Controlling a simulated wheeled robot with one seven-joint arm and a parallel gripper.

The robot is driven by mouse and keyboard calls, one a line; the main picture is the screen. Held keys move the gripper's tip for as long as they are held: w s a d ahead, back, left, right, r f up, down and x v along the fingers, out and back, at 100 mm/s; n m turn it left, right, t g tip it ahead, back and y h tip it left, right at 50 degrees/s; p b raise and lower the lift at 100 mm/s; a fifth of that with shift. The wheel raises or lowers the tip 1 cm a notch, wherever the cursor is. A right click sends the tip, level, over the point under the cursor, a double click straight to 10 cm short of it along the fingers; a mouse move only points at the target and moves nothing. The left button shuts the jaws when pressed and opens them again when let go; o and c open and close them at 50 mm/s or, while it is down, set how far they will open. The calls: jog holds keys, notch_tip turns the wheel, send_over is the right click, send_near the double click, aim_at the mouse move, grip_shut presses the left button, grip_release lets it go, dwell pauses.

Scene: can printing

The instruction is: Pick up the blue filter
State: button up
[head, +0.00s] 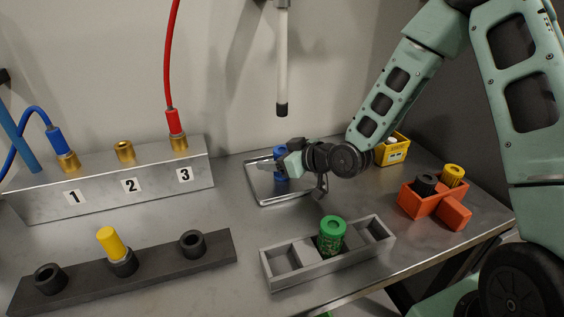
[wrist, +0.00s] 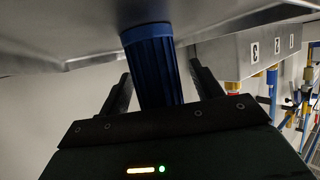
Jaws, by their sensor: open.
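The blue filter (head: 280,152) stands on the metal tray (head: 256,192) at the back of the table, partly hidden by my gripper in the head view. My gripper (head: 270,167) reaches in level from the right at the filter. In the wrist view the blue filter (wrist: 152,62) is a ribbed cylinder between the two black fingers of my gripper (wrist: 158,82). The fingers are open, with a gap showing on each side of the filter.
A numbered metal block (head: 110,180) with hose fittings stands left. A dark holder (head: 160,268) carries a yellow piece. A grey holder (head: 285,262) with a green cylinder (head: 332,235) is in front. An orange holder (head: 435,205) and a yellow box (head: 392,149) stand right. A white tube (head: 282,65) hangs above.

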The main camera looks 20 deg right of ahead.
jog(key=c, duration=1.2)
